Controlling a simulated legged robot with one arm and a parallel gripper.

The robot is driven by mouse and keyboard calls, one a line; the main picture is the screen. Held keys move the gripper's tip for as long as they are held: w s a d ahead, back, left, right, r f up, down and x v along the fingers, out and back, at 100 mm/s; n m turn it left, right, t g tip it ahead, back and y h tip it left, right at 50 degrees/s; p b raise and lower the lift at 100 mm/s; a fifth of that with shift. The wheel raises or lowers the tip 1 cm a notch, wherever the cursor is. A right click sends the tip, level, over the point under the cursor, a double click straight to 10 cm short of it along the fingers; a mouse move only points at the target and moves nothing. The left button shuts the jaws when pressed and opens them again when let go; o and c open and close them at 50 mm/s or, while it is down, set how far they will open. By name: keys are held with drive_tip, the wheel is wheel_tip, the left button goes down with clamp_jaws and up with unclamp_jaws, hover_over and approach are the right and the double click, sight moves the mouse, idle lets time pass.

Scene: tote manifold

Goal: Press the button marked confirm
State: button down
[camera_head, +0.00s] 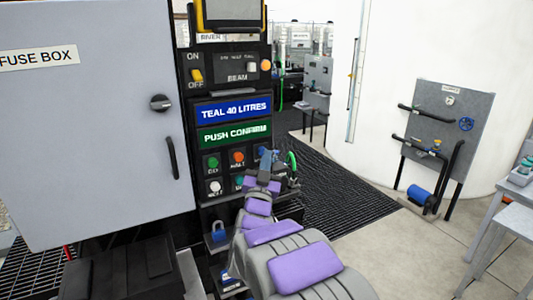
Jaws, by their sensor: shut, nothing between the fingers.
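A black control panel (188,130) stands in the middle left. Its green display (234,135) reads "PUSH CONFIRM", and the blue display (233,110) above reads "TEAL 40 LITRES". Below are small round buttons: a green one (213,162), an orange-red one (237,157) and a white one (214,187). A teal one (238,183) is partly hidden by my arm. Their labels are too small to read surely, so I cannot tell which is marked confirm. My gripper (265,164) is shut and empty at the right of the button rows. Whether it touches the panel is unclear.
A large grey fuse box (90,110) stands left of the panel, with a knob and handle. An ON/OFF switch (197,75) and a beam panel sit above the displays. Black floor matting (335,185) lies open to the right.

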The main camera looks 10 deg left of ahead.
drive_tip(key=shift+a+f, duration=0.1)
drive_tip(key=shift+a, duration=0.8)
drive_tip(key=shift+w+d, duration=0.15)
drive_tip(key=shift+d, duration=0.25)
drive_tip(key=shift+w, duration=0.15)
drive_tip(key=shift+a, duration=0.2)
drive_tip(key=shift+d, duration=0.15)
drive_tip(key=shift+s+d, duration=0.7)
drive_tip(key=shift+d, duration=0.05)
drive_tip(key=shift+b, duration=0.3)
